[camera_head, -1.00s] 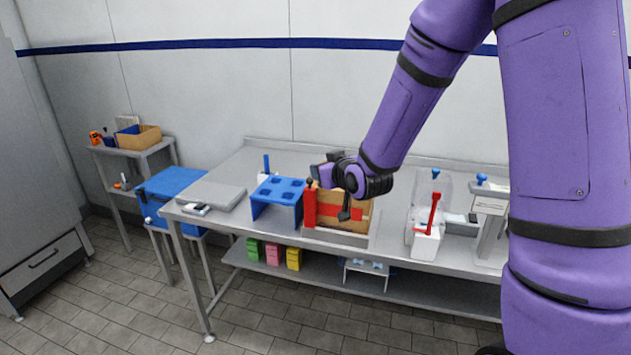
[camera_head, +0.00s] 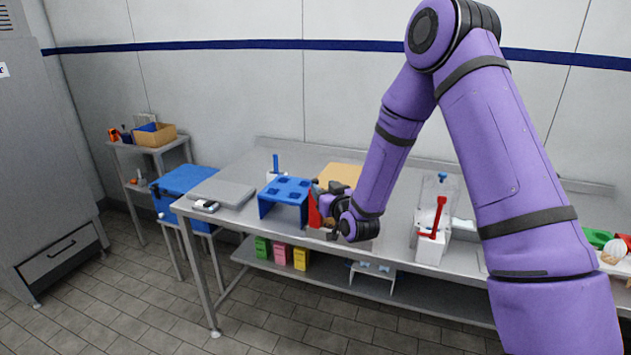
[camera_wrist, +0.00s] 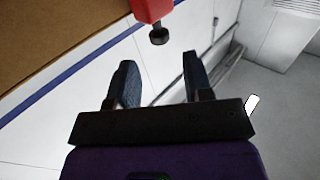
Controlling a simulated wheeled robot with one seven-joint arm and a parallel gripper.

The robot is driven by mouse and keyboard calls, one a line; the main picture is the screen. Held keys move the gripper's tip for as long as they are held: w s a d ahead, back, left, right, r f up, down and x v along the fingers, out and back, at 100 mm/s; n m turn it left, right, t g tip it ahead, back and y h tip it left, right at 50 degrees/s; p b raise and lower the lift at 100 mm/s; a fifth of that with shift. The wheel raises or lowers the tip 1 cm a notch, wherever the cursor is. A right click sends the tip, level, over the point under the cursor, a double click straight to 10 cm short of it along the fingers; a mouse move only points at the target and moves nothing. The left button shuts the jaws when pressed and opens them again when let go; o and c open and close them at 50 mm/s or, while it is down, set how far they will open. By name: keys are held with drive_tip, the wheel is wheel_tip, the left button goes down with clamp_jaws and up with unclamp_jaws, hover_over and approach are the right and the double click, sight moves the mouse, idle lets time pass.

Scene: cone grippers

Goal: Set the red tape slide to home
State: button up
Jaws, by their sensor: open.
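The red tape slide (camera_head: 314,210) is an upright red piece at the left end of a tan carton (camera_head: 342,175) on the bench, largely hidden by my arm in the head view. In the wrist view its red end (camera_wrist: 153,10) carries a short black knob (camera_wrist: 158,36), with the brown carton side (camera_wrist: 60,30) at upper left. My gripper (camera_wrist: 158,62) is open, its two dark fingers pointing toward the knob. The knob lies ahead of the gap between the fingertips and appears apart from them. In the head view my gripper (camera_head: 322,192) is beside the slide.
A blue stand with holes (camera_head: 287,188) stands close to the left of the slide. A white device with a red lever (camera_head: 435,225) stands to the right. A grey flat case (camera_head: 222,193) lies at the bench's left end.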

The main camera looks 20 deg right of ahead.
sight(317, 181)
drive_tip(key=shift+w+a, duration=0.2)
drive_tip(key=shift+w, duration=0.85)
drive_tip(key=shift+w+a, duration=0.15)
drive_tip(key=shift+w, duration=0.9)
drive_tip(key=shift+w+a, duration=0.2)
drive_tip(key=shift+w, duration=0.85)
clamp_jaws()
